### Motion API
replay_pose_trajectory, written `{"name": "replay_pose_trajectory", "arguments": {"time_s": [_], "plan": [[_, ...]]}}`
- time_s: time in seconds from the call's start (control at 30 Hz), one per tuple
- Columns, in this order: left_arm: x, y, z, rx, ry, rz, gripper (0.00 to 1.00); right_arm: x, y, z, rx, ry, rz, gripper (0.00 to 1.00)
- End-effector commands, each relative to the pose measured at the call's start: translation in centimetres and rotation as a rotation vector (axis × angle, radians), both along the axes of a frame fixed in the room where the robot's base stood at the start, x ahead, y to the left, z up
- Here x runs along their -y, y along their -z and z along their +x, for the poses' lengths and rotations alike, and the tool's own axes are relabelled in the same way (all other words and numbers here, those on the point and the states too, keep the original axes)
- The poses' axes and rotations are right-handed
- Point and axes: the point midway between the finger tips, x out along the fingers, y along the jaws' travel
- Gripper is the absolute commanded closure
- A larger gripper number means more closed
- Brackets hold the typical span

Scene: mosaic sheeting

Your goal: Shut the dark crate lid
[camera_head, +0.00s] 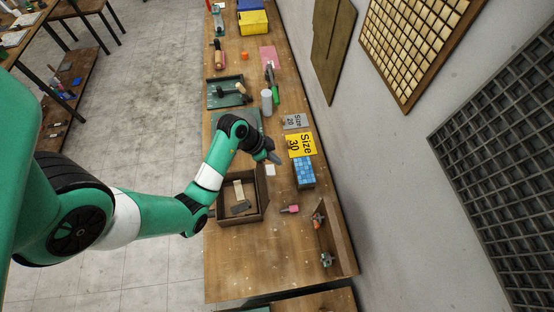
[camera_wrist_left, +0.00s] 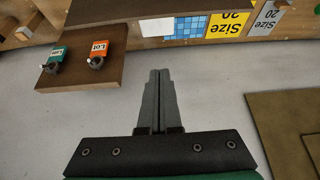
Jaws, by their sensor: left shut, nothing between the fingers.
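The dark crate (camera_head: 221,220) stands open on the workbench in the head view, with a pale strip and a dark flat piece inside. Its lid (camera_head: 262,194) appears to be the dark panel raised along the crate's right side. A dark brown panel (camera_wrist_left: 130,10), likely this lid, crosses the top of the left wrist view. My left gripper (camera_head: 275,158) is beyond the crate's far right corner, on the wall side. In the left wrist view, its fingers (camera_wrist_left: 160,73) are shut with nothing between them. Contact with the lid does not show. My right gripper is out of view.
An upright brown board (camera_head: 341,237) with tagged clips is nearer. The bench front left is clear.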

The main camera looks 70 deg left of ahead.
Motion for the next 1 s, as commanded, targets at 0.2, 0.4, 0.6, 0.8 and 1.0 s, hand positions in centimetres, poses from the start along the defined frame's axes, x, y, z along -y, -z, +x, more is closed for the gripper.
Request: {"name": "replay_pose_trajectory", "arguments": {"time_s": [0.2, 0.4, 0.6, 0.8, 1.0], "plan": [[0.4, 4.4, 2.3, -0.001, 0.004, -0.002, 1.0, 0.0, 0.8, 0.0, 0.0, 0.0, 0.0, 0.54], [0.4, 6.2, 2.6, 0.001, -0.002, 0.0, 1.0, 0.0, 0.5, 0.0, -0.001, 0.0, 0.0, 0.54], [0.0, 5.9, 0.2, 0.001, 0.0, 0.001, 1.0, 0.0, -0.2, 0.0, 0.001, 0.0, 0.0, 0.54], [0.0, 5.9, -0.2, 0.003, 0.002, 0.002, 1.0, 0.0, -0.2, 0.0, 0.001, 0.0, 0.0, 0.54], [0.0, 5.9, -0.2, 0.003, 0.002, 0.002, 1.0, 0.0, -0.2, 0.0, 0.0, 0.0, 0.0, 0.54]]}}
